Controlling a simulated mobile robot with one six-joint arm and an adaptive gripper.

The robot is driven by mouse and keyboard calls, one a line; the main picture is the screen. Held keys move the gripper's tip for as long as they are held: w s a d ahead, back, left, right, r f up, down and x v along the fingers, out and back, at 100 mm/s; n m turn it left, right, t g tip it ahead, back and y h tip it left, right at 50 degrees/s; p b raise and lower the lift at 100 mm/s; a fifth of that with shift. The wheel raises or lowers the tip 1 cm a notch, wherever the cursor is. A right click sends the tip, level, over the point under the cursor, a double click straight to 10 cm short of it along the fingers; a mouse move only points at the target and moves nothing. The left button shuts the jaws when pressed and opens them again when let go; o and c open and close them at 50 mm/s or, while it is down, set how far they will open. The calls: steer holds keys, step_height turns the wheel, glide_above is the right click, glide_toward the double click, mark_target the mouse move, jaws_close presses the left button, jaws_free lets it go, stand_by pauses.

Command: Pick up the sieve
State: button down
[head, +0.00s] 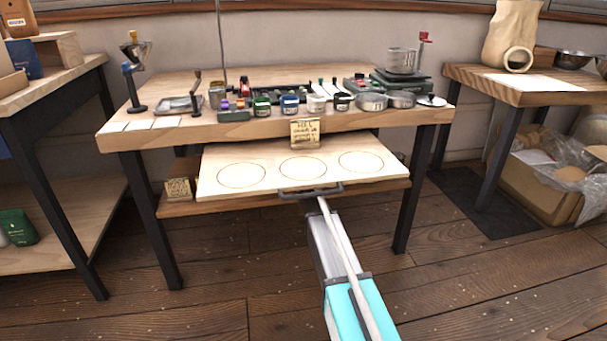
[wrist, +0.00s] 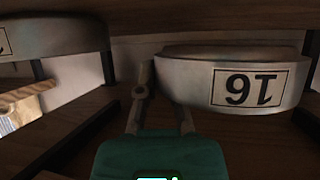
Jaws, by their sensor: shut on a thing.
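A round metal sieve (wrist: 190,82) with a white label reading 16, upside down, fills the upper right of the wrist view. My gripper (wrist: 158,88) is shut on the near left part of its wall. One finger shows along the outside of the wall; the tip of the other is hidden by the sieve. In the head view the sieve does not show, and my arm reaches to the front edge of the pull-out board, where my fingers are hidden.
A second round metal thing (wrist: 62,38) with a partly cut-off label is at upper left in the wrist view. The pull-out board (head: 222,160), with three circles and a dark handle (head: 311,192), juts from under the table (head: 118,137). Open floor lies in front.

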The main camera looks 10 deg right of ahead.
steer(key=s+a, duration=0.1)
steer(key=s, duration=0.7)
steer(key=s+a, duration=0.2)
steer(key=s, duration=0.7)
steer(key=shift+s+a+r, duration=0.2)
steer(key=shift+s+a, duration=0.1)
